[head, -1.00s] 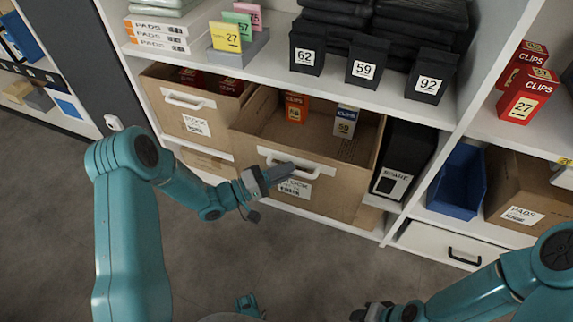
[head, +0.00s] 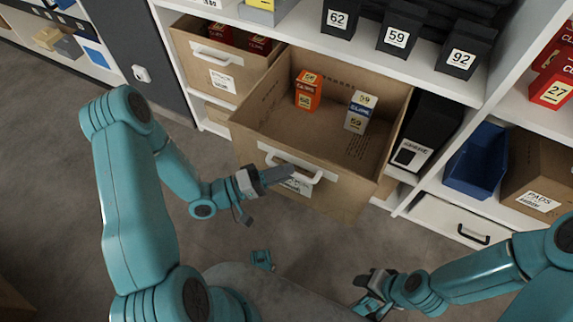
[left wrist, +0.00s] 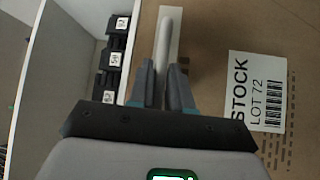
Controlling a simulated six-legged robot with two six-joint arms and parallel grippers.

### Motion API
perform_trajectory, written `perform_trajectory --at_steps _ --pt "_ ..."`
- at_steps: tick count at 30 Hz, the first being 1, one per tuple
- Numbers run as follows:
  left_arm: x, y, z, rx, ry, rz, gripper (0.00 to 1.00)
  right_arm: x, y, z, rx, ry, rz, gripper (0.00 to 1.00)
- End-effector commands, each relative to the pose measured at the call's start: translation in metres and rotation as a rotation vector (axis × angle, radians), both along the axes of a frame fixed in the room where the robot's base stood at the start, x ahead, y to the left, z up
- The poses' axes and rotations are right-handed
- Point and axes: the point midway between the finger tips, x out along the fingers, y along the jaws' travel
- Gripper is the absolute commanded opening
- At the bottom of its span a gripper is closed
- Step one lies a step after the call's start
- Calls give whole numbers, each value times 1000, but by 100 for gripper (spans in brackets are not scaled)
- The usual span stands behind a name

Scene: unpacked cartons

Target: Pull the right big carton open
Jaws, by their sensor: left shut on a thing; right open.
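The right big carton (head: 345,200) is pulled well out of the shelf, its open top toward me. An orange clips box (head: 308,90) and a white-and-blue clips box (head: 360,111) stand inside it. Its white handle (head: 318,177) is on the front face. My left gripper (head: 284,173) is shut on this handle. In the left wrist view, the handle (left wrist: 165,45) runs between the fingers, beside the label "STOCK LOT 72" (left wrist: 255,100). My right gripper (head: 370,288) is open and empty, low in front of the carton and apart from it.
A second carton (head: 215,60) with red boxes sits to the left. A black binder box (head: 425,135), a blue bin (head: 475,158) and a pads carton (head: 540,175) stand to the right. Black boxes (head: 398,35) line the shelf above. Floor (head: 60,190) at the left is clear.

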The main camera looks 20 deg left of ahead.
Motion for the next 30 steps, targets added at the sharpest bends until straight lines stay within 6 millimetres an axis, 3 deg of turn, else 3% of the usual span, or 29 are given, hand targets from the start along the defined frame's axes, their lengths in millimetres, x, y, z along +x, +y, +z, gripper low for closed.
perform_trajectory --at_steps 9,10,12,25,30 --pt "-2 0 0 0 0 0 0 0 0 0 0 0 0 43" --pt "-2 0 0 0 0 0 25 0 0 0 0 0 0 43" --pt "-2 0 0 0 0 0 40 0 0 0 0 0 0 43" --pt "-2 0 0 0 0 0 40 0 0 0 0 0 0 43" --pt "-11 13 -2 0 3 6 40 0 0 3 0 1 1 43"
